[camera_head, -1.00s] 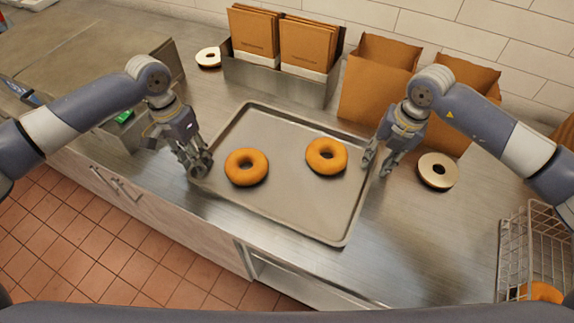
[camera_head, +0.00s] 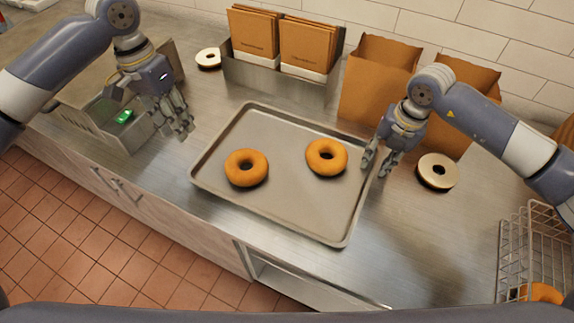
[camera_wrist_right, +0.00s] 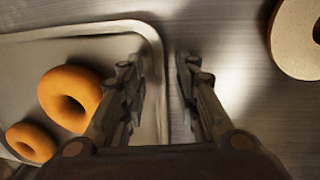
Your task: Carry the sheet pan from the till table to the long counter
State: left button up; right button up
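The grey sheet pan (camera_head: 285,205) lies flat on a steel-topped counter (camera_head: 395,240), with two orange-brown bagels (camera_head: 246,168) (camera_head: 326,157) on it. My left gripper (camera_head: 178,128) is off the pan, above the counter beyond its left corner. It is empty and its fingers look apart. My right gripper (camera_head: 378,164) is at the pan's right rim. In the right wrist view its fingers (camera_wrist_right: 160,90) are apart, with the rim of the pan (camera_wrist_right: 85,28) running between them. I cannot tell whether either finger touches the rim.
A metal holder (camera_head: 275,80) of brown paper sleeves and two open paper bags (camera_head: 375,85) stand behind the pan. Pale rings lie at back left (camera_head: 208,58) and right (camera_head: 437,172). A wire basket (camera_head: 530,250) stands at right. A box with a green display (camera_head: 124,117) is at left.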

notch_tip(320, 180, up, 12)
jog(key=d, duration=0.1)
jog(key=shift+s+d+f, duration=0.25)
jog(key=shift+s+d, duration=0.05)
jog(key=shift+s, duration=0.05)
